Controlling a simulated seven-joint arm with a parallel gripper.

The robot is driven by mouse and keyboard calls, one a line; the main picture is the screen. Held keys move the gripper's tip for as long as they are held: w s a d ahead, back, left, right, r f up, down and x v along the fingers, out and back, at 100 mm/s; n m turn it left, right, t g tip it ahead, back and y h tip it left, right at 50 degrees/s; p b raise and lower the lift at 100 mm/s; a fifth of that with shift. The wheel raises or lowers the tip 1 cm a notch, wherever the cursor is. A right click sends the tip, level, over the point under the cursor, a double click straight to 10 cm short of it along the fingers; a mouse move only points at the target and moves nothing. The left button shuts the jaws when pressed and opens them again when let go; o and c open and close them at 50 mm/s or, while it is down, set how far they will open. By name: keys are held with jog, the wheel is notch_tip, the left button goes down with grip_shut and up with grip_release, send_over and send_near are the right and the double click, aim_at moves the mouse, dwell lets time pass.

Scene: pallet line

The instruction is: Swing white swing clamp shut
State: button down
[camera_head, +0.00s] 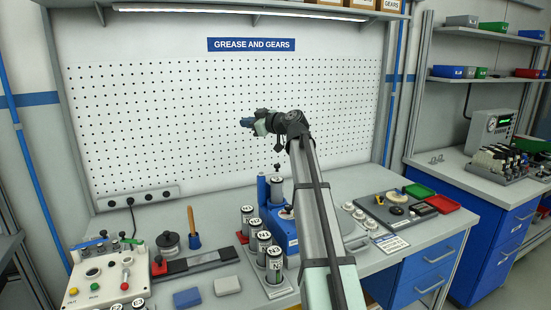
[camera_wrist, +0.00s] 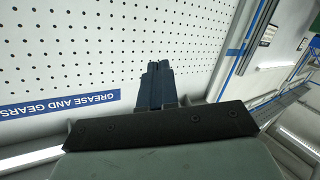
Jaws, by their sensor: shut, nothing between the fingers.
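My gripper (camera_head: 246,122) is raised in front of the perforated wall panel, well above the bench. Its fingers are shut with nothing between them, and they also show in the wrist view (camera_wrist: 158,68). I cannot make out a white swing clamp for sure in either view. A blue fixture (camera_head: 287,238) stands mid-bench behind several labelled canisters, partly hidden by my arm. The wrist view shows only the panel, the sign and part of the room, and no clamp.
A control box (camera_head: 85,290) with buttons and a lever stands at the front left. A wooden-handled brush (camera_head: 192,225) stands behind the rail. A dark tray (camera_head: 385,210) with small parts lies at the right. The air around my gripper is clear.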

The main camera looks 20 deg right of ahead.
jog(key=w+r+g+h, duration=0.1)
jog(key=w+r+g, duration=0.1)
jog(key=w, duration=0.3)
jog(key=d+f+m+g+h, duration=0.3)
jog(key=d+g+h, duration=0.2)
jog(key=d, duration=0.3)
jog(key=s+d+f+m+g, duration=0.1)
jog(key=s+f+m, duration=0.1)
jog(key=f, duration=0.4)
jog(key=s+d+f+m+g+h, duration=0.1)
jog(key=s+f+m+g, duration=0.1)
jog(key=f+m, duration=0.2)
notch_tip(320, 180, down, 3)
jog(key=shift+s+d+f, duration=0.2)
jog(key=shift+s+d, duration=0.05)
jog(key=shift+s, duration=0.1)
jog(key=shift+s, duration=0.1)
